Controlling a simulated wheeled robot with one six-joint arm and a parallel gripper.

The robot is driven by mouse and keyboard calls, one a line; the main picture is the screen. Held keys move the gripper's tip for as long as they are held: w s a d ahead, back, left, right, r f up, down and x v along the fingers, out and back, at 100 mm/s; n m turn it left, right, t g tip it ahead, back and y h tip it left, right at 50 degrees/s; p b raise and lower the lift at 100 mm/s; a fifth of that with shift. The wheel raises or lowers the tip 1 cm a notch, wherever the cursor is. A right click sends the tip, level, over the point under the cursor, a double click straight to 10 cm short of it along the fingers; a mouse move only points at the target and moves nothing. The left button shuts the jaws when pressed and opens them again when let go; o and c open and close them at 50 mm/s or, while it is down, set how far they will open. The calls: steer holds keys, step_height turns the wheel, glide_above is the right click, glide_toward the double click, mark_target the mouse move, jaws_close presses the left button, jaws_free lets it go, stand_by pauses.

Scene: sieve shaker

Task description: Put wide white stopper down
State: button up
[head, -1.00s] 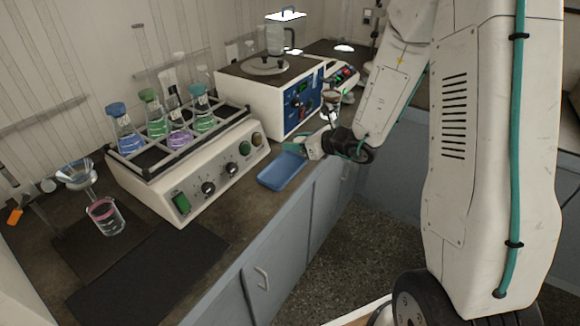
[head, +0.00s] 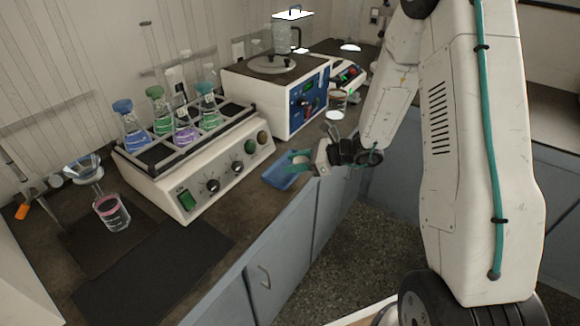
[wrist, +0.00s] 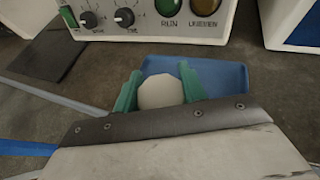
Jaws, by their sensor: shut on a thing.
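The wide white stopper (wrist: 160,91) shows in the wrist view as a pale rounded shape between the two green fingers of my gripper (wrist: 158,90). My gripper is shut on it. Behind and below the stopper is a shallow blue tray (wrist: 225,78).
A white shaker with knobs (head: 200,185) holds several stoppered flasks behind the tray. A white box with a blue panel (head: 270,90) stands to its right. A beaker (head: 112,213) stands at the left. A dark mat (head: 150,275) lies bare at the front.

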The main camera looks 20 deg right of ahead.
mark_target(299, 156)
steer(key=w, duration=0.3)
steer(key=shift+a+f, duration=0.2)
steer(key=shift+a, duration=0.15)
step_height(299, 156, down, 4)
steer(key=shift+r, duration=0.25)
steer(key=o, duration=0.9)
steer(key=shift+o, duration=0.2)
steer(key=shift+s+d+r, duration=0.1)
steer(key=shift+d, duration=0.05)
